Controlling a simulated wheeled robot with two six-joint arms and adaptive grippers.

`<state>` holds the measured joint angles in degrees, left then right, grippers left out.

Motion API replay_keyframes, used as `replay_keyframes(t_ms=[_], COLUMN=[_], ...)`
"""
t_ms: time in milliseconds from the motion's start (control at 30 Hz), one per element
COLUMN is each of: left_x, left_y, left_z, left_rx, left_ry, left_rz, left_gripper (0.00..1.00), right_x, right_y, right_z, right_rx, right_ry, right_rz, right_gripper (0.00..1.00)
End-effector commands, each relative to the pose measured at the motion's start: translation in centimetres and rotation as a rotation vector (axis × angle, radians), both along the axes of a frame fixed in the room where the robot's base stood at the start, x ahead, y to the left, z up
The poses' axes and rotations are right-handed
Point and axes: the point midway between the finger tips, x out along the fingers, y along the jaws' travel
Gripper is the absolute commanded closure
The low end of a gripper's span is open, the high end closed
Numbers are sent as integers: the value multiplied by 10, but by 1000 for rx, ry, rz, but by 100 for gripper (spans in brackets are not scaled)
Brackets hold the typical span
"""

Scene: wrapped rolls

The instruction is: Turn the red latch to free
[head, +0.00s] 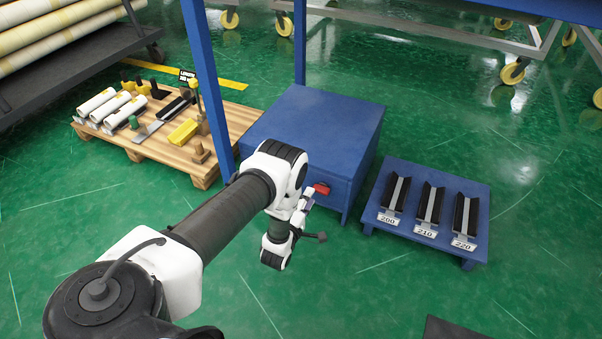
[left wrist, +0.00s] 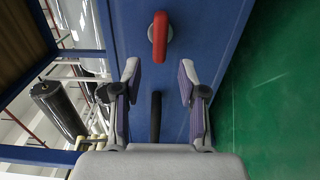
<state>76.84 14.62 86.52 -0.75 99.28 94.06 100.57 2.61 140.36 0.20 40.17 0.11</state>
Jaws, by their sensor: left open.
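The red latch (head: 321,188) sits on the front face of the blue box (head: 312,128), partly behind my left gripper's fingers in the head view. In the left wrist view the red latch (left wrist: 159,37) is a rounded bar lying along the picture's vertical, on a pale round base. My left gripper (head: 304,205) is close to the box face. In the left wrist view the left gripper (left wrist: 159,76) is open and empty, its fingertips apart just below the latch, which lies beyond them. I cannot tell the exact gap. My right gripper is not in view.
A dark bar (left wrist: 155,117) shows between the fingers against the blue face. A blue post (head: 205,80) stands left of the box. A low blue stand (head: 400,232) with numbered black cradles is at right. A wooden pallet (head: 185,160) with white rolls is at left.

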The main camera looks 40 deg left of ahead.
Motion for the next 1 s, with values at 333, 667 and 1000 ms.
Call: replay_keyframes(t_ms=[333, 667, 1000], left_x=[-73, -79, -74], left_y=[-18, -19, -19], left_z=[-1, 0, 9], left_rx=[0, 0, 0], left_ry=[2, 1, -11], left_rz=[-1, 0, -1], left_gripper=[58, 58, 58], right_x=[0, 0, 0], right_y=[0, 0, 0], right_z=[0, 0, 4], right_rx=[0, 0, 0], right_ry=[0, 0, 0], right_rz=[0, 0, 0], right_gripper=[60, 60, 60])
